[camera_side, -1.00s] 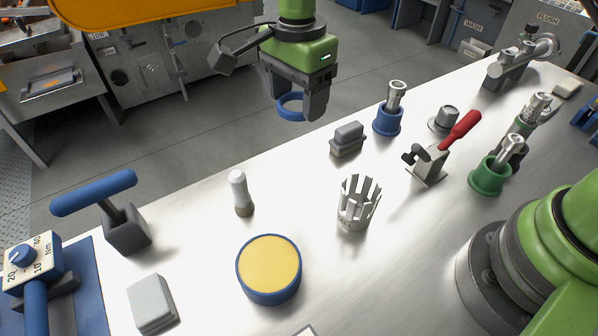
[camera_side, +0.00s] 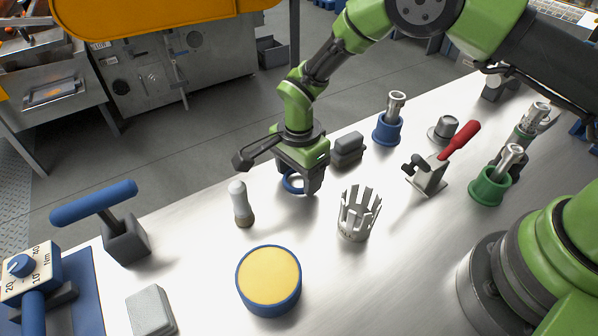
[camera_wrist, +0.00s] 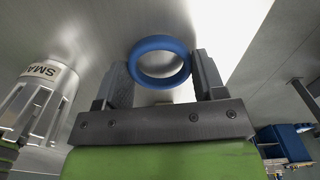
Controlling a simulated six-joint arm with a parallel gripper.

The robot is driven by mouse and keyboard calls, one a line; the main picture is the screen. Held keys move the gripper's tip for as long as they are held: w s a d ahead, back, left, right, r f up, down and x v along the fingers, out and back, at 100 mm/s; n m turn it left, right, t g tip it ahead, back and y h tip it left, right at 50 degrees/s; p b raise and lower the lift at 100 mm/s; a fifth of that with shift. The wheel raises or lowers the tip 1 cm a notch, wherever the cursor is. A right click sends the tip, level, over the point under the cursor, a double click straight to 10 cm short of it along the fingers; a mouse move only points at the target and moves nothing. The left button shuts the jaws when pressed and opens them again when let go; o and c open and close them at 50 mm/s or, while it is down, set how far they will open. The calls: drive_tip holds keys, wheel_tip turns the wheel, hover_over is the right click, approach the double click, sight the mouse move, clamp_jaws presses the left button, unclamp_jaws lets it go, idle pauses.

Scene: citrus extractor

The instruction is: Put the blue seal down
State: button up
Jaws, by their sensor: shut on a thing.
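The blue seal (camera_side: 291,182) is a blue ring held between the fingers of my gripper (camera_side: 297,187). In the wrist view the seal (camera_wrist: 160,63) sits between the two dark fingers of my gripper (camera_wrist: 162,78), with its hole facing the camera. In the side view it is low over the metal table, between the white-topped peg and the slotted metal cup. I cannot tell whether the seal touches the table.
The slotted cup (camera_side: 357,213) stands close to the right of my gripper, and the white-topped peg (camera_side: 240,204) to its left. A grey block (camera_side: 348,149) is behind. A yellow-topped blue round pad (camera_side: 268,280) lies in front. The table's back edge is near.

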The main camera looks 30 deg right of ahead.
drive_tip(key=shift+f, duration=0.2)
drive_tip(key=shift+f, duration=0.15)
drive_tip(key=o, duration=1.3)
